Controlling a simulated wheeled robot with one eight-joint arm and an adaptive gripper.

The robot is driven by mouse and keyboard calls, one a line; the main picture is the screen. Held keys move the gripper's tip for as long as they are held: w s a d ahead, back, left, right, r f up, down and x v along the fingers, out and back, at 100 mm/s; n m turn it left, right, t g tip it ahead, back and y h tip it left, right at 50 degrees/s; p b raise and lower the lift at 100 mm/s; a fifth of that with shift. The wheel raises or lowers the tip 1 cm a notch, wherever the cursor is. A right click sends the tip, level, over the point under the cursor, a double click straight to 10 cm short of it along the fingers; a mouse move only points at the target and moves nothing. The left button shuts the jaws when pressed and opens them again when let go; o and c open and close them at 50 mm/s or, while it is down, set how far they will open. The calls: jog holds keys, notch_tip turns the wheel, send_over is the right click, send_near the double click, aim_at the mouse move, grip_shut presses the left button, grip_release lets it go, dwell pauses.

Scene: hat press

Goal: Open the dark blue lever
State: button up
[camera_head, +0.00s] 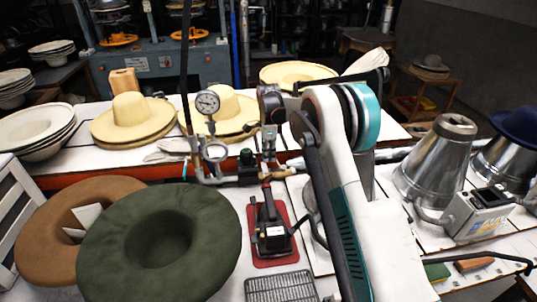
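I cannot clearly make out a dark blue lever. A pipe assembly with a round pressure gauge (207,102) stands at the centre, behind the green hat. A small dark knob (247,157) sits on its horizontal pipe, and small metal fittings (268,142) rise to the right of it. My white and teal arm reaches up from the lower right and covers part of the bench. The dark end of my arm, with my gripper (271,104), is above the fittings. Its fingers are too small and dark to tell whether they are open or touching anything.
A green hat (160,245) and a brown hat (65,230) fill the front left. An iron (272,232) lies on a red pad in front of the pipes. Metal cones (436,165) and a grey control box (477,215) stand at right. Straw hats (133,112) are behind.

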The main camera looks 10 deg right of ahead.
jog(key=shift+o, duration=1.1)
jog(key=shift+r, duration=0.1)
notch_tip(320, 180, up, 12)
